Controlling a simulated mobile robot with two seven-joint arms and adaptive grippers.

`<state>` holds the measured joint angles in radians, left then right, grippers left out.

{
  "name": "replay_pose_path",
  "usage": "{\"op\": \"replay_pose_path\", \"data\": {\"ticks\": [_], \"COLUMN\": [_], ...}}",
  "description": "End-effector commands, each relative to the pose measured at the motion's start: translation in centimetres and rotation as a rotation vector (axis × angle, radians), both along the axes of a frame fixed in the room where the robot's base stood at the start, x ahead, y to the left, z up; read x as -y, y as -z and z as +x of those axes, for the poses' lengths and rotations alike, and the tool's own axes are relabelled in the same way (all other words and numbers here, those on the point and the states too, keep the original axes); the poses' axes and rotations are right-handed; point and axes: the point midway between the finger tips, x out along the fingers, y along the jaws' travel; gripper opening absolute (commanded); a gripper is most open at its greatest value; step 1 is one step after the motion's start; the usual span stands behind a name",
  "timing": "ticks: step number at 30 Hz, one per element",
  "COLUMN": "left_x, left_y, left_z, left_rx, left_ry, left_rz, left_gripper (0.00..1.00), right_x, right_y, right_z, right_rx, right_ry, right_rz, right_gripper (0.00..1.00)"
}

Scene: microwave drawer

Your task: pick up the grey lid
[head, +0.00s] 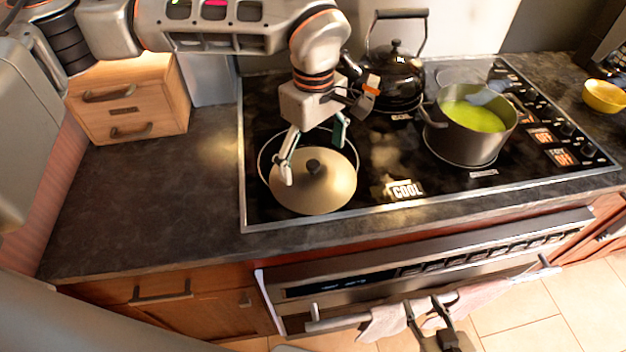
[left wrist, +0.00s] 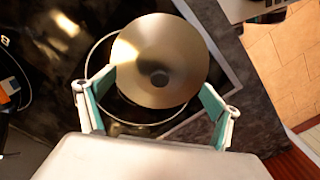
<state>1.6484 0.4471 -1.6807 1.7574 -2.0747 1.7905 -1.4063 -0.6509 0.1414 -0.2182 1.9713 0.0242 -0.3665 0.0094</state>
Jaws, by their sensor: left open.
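The grey lid (head: 325,194) is a round, slightly domed disc with a dark knob in its middle. It lies over the front left burner of the cooktop, and it also shows in the left wrist view (left wrist: 150,45). My left gripper (head: 312,158) is open above the lid, with its fingers spread on either side of the knob. I cannot tell whether a fingertip touches the lid.
A black kettle (head: 394,72) stands behind. A pot of green soup (head: 470,130) stands to the right, and a yellow bowl (head: 604,96) is at the far right. A wooden drawer box (head: 129,98) is at the left. The counter (head: 150,205) left of the cooktop is clear.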

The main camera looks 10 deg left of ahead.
Motion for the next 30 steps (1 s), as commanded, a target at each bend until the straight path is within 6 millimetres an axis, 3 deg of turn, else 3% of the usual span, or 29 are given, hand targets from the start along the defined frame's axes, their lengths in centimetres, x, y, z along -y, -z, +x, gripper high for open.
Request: {"op": "replay_pose_path", "data": {"ticks": [1,4,12,14,23,30], "left_x": [-0.1,0.0,0.0,0.0,0.0,-0.1], "left_y": [1.3,2.4,2.4,2.4,2.6,2.8], "left_z": [-0.1,-0.1,0.0,-0.1,-0.1,-0.2], "left_rx": [-0.003,-0.003,-0.001,-0.001,-0.002,-0.006], "left_ry": [0.0,0.0,0.0,0.0,0.001,0.001], "left_rz": [-0.001,-0.001,-0.001,-0.001,0.0,0.002], "left_gripper": [0.91,0.91,0.91,0.78,0.0,0.0], "right_x": [0.0,0.1,0.4,0.4,0.4,0.3], "right_y": [1.0,1.9,2.4,2.4,2.3,2.2], "right_z": [0.0,-0.1,-0.3,-0.2,-0.2,-0.1], "right_rx": [0.0,-0.003,-0.013,-0.013,-0.012,-0.009], "right_ry": [-0.001,0.001,0.002,0.003,0.004,0.006], "right_rz": [-0.001,-0.003,-0.007,-0.008,-0.007,-0.005], "right_gripper": [0.4,0.4,0.4,0.4,0.4,0.4]}}
